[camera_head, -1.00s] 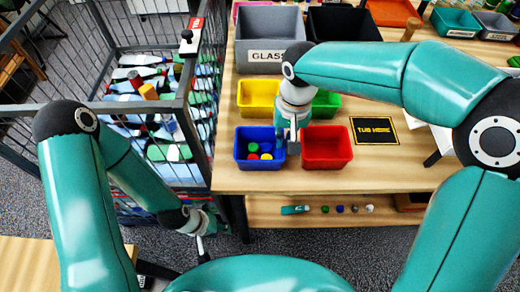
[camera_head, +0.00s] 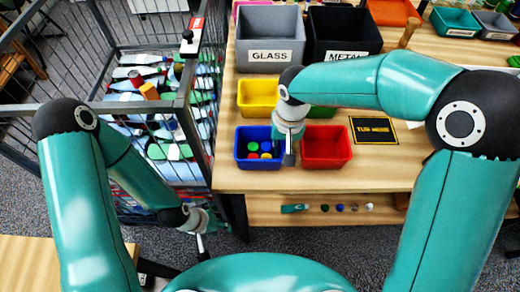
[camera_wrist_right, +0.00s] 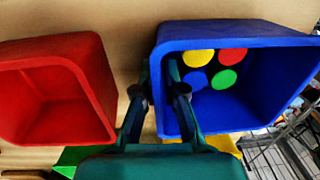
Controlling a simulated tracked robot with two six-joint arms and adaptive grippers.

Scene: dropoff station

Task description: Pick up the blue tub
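The blue tub (camera_head: 243,161) stands on the wooden table, left of the red tub, with several coloured caps inside. It also shows at the right of the right wrist view (camera_wrist_right: 260,105). My right gripper (camera_head: 289,155) points down at the blue tub's right wall, beside the red tub. In the right wrist view its fingers (camera_wrist_right: 158,80) straddle that wall, one inside the tub and one outside, with a gap still between them. My left gripper (camera_head: 203,240) hangs low at the left, away from the tub; its fingertips are too small to judge.
The red tub (camera_head: 327,162) stands close on the right. A yellow tub (camera_head: 257,107) and a mostly hidden green tub (camera_head: 322,112) are behind. A black mat marked "TUB HERE" (camera_head: 374,131) lies right. A wire cage of bottles (camera_head: 160,100) stands left.

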